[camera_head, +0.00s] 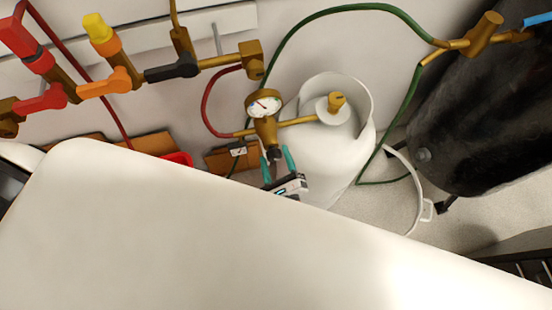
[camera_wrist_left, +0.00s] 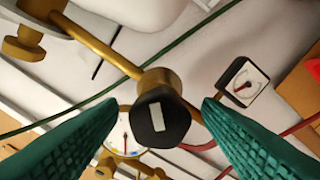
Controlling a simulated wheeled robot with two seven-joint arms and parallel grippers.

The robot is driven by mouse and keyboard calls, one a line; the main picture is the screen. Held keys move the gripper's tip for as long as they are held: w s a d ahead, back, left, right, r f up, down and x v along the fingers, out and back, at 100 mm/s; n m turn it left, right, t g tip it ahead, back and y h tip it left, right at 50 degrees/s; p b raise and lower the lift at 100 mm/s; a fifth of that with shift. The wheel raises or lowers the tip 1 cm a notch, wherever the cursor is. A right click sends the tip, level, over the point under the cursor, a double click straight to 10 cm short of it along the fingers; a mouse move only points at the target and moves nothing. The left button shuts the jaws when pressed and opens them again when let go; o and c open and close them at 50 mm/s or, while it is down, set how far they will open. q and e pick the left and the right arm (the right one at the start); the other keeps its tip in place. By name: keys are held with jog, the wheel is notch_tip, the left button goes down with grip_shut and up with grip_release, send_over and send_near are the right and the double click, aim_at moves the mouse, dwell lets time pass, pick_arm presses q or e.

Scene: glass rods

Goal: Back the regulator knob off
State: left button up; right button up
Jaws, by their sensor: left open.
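The brass regulator with its round white dial (camera_head: 264,104) is beside the white gas cylinder (camera_head: 334,150) in the head view. Its black knob (camera_head: 274,154) points down toward my left gripper (camera_head: 278,162). In the left wrist view the dark knob (camera_wrist_left: 160,118), with a pale rectangular mark on its face, sits between the teal fingers of my left gripper (camera_wrist_left: 160,103). The fingers are apart, with a gap visible on each side of the knob. A dial (camera_wrist_left: 126,140) is partly hidden behind the knob and the left finger. My right gripper does not show.
Brass valves with red (camera_head: 42,100), orange (camera_head: 104,87) and black (camera_head: 170,71) handles line the wall. A green hose (camera_head: 330,10) arches over the cylinder. A dark tank (camera_head: 480,110) stands at right. A small square gauge (camera_wrist_left: 243,84) shows near the right finger.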

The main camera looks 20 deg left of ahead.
pick_arm(q)
jog(key=shift+d, duration=0.1)
jog(key=b+v, duration=0.1)
jog(key=v, duration=1.1)
jog(key=shift+b, duration=0.3)
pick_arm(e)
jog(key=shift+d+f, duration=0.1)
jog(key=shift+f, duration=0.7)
